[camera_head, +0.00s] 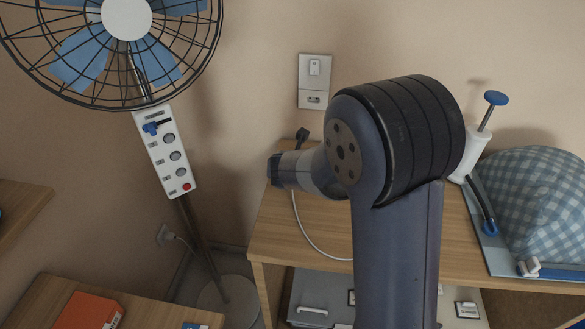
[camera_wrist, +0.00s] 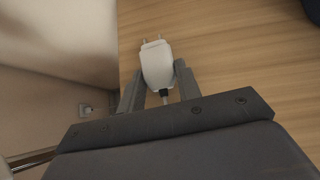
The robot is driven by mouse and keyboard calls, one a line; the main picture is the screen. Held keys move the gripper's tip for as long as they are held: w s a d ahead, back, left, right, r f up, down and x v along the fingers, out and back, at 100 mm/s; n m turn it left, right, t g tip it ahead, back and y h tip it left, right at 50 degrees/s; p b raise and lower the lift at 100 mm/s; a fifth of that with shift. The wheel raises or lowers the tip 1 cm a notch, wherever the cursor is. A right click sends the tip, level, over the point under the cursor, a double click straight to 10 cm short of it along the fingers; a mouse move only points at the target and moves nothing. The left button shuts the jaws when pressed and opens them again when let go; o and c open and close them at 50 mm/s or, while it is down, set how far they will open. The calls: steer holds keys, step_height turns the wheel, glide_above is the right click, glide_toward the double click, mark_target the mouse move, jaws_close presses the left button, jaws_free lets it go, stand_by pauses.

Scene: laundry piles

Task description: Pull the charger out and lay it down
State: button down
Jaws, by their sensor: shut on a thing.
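The charger (camera_wrist: 157,66) is a small white plug in the wrist view. My gripper (camera_wrist: 159,80) is shut on it, one grey finger on each side. Its two pins point away from my gripper, clear of any socket, and its cord runs back between the fingers. The wooden desktop (camera_wrist: 225,50) lies behind it; I cannot tell whether they touch. In the head view my arm hides the charger, and a white cable (camera_head: 308,238) hangs in a curve below my wrist. The wall outlet (camera_head: 315,99) is a pale plate with an empty-looking lower socket.
A fan (camera_head: 126,20) with a control panel (camera_head: 166,152) stands at left. An orange box (camera_head: 88,311) lies on a lower table. Bare desktop shows around my arm.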

steer(key=c, duration=0.9)
jaws_free()
steer(key=shift+s+r, duration=0.1)
steer(key=shift+p+v, duration=1.5)
steer(key=shift+v, duration=3.8)
